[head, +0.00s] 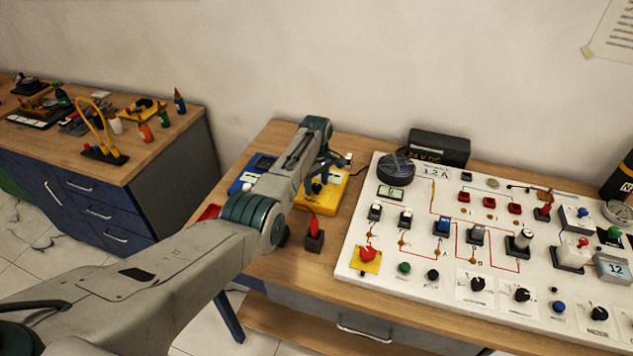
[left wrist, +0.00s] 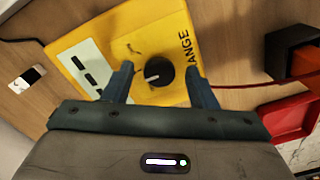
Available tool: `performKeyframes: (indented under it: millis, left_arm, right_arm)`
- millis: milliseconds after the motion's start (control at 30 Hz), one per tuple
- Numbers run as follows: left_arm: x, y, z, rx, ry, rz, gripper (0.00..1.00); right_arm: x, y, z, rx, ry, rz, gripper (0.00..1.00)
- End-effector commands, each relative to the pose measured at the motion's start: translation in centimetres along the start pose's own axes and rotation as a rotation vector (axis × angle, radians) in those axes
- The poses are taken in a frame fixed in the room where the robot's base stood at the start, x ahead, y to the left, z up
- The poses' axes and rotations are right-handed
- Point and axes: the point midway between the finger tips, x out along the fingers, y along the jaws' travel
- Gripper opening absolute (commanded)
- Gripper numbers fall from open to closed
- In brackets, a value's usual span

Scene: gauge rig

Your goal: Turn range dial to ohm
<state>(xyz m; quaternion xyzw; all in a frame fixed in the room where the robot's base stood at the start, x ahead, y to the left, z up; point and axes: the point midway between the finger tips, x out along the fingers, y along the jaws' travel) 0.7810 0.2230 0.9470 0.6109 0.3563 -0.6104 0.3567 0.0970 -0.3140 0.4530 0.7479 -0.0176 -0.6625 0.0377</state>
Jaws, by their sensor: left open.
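The yellow meter (head: 331,198) lies on the wooden bench left of the white panel, partly hidden by my left arm. It also shows in the left wrist view (left wrist: 72,47), with part of the printed word "RANGE" along one edge. Its black round range dial (left wrist: 159,71) has a white pointer mark. My left gripper (head: 322,178) is over the meter. In the left wrist view my left gripper (left wrist: 161,84) is open, with one finger on each side of the dial and visible gaps to it. I cannot tell whether the fingertips are at the dial's height. My right gripper is out of view.
A white panel (head: 450,270) with switches, knobs and red wiring fills the right of the bench. A black block with a red plug (head: 314,238) stands near the meter, and a red tray (left wrist: 290,117) is beside it. A second cabinet (head: 140,155) with tools is at left.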

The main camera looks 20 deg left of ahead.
Motion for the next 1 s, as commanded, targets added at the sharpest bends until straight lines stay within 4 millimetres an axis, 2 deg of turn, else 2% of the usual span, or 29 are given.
performKeyframes:
  millis: [133, 367, 667, 1000]
  left_arm:
    - [0.0, 0.0, 0.0, 0.000, 0.000, 0.000, 0.52]
    - [0.0, 0.0, 0.0, 0.000, 0.000, 0.000, 0.08]
    - [-0.1, 0.0, 0.0, 0.027, 0.000, 0.000, 0.08]
    - [-0.2, 0.0, 0.0, 0.228, 0.000, 0.000, 0.08]
  right_arm:
    - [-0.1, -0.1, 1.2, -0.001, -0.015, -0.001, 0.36]
    - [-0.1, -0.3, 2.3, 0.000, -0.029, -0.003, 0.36]
    - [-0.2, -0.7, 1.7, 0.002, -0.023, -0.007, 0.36]
    - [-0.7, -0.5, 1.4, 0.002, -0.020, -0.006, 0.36]
